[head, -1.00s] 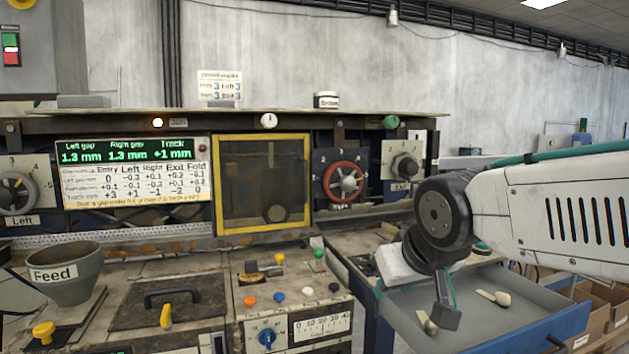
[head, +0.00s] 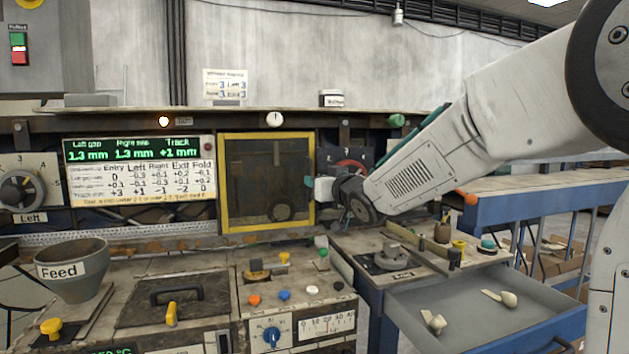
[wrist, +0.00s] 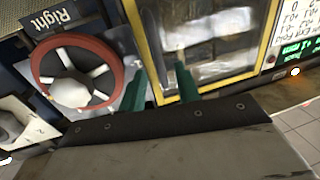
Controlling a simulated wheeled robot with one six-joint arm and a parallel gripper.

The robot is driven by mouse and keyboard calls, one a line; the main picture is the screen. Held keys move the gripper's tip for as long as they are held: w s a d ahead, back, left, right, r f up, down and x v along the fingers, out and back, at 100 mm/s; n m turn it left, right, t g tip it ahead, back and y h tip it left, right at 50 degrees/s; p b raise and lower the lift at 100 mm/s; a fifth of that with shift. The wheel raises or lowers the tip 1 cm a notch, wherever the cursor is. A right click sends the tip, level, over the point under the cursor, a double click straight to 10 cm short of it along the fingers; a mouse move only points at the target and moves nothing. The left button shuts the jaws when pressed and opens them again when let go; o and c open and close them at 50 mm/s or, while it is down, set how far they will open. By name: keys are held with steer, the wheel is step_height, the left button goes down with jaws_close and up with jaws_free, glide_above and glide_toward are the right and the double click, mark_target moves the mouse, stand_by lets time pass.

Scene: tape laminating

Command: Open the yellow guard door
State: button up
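The yellow guard door (head: 224,190), a yellow frame around a dark see-through panel, sits shut in the machine's front in the head view. In the wrist view its yellow edge (wrist: 153,50) runs up and down beside my fingers. My gripper (head: 311,186) is at the door's right edge in the head view. In the wrist view my gripper (wrist: 160,86) shows two green fingers spread apart, one on each side of the yellow edge. Whether they touch it is unclear. My arm partly covers the area right of the door.
A red handwheel (wrist: 75,78) marked Right is close beside my gripper. The display panel (head: 138,172) is left of the door. Below are a Feed hopper (head: 75,275), a bench with several coloured knobs, and an open drawer (head: 465,315) at right.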

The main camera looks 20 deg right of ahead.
steer(key=w, duration=0.2)
steer(key=shift+w+a, duration=0.25)
steer(key=shift+w, duration=0.1)
jaws_close()
steer(key=shift+s, duration=0.1)
